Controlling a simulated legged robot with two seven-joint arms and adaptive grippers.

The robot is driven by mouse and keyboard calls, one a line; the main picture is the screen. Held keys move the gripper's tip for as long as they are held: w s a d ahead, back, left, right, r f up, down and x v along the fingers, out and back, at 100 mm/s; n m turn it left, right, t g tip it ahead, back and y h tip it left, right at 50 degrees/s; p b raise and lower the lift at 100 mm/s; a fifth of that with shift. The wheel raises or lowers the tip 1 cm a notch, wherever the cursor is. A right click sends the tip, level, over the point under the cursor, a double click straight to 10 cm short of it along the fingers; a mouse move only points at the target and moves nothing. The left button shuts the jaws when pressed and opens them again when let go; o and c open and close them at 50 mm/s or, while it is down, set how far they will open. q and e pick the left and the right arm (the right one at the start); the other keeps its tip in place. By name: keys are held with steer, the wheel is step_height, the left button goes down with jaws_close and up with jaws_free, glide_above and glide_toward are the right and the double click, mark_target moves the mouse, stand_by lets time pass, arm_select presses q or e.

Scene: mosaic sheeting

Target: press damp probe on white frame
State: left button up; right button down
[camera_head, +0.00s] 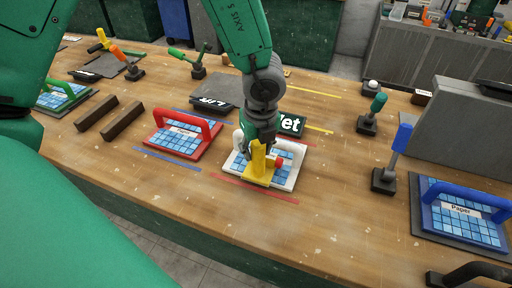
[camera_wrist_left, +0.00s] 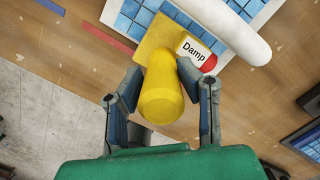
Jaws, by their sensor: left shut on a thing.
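The damp probe (camera_wrist_left: 162,92) is yellow, with a flat yellow base, a red tip and a white label reading "Damp". In the head view the damp probe (camera_head: 258,166) is upright over the white frame (camera_head: 292,180). My left gripper (camera_head: 260,140) is shut on its yellow handle, and the fingers also show in the left wrist view (camera_wrist_left: 160,95). The white frame holds blue mosaic tiles and has a white arched handle; it also shows in the left wrist view (camera_wrist_left: 232,32). The probe's base overlaps the frame's near-left part; I cannot tell whether it touches. My right gripper is not in view.
A red frame (camera_head: 183,152) with blue tiles stands just left of the white one. A blue frame (camera_head: 462,225) lies far right. Blue-handled (camera_head: 385,177) and green-handled (camera_head: 368,123) tools stand to the right. Two brown bars (camera_head: 122,121) lie left. The wood front right of the white frame is clear.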

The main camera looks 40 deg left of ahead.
arm_select(q)
steer(key=shift+d, duration=0.1)
steer(key=shift+a+r+p, duration=0.4)
steer(key=shift+r+p, duration=0.2)
steer(key=shift+r, duration=0.15)
steer(key=shift+a+r+p, duration=0.15)
steer(key=shift+r+p, duration=0.45)
steer(key=shift+r, duration=0.05)
steer(key=r+p, duration=0.1)
steer(key=r, duration=0.1)
steer(key=d+r+p, duration=0.1)
steer(key=r+p, duration=0.1)
steer(key=shift+r, duration=0.1)
steer(key=shift+a+r, duration=0.1)
steer(key=shift+a, duration=0.15)
steer(key=shift+a, duration=0.15)
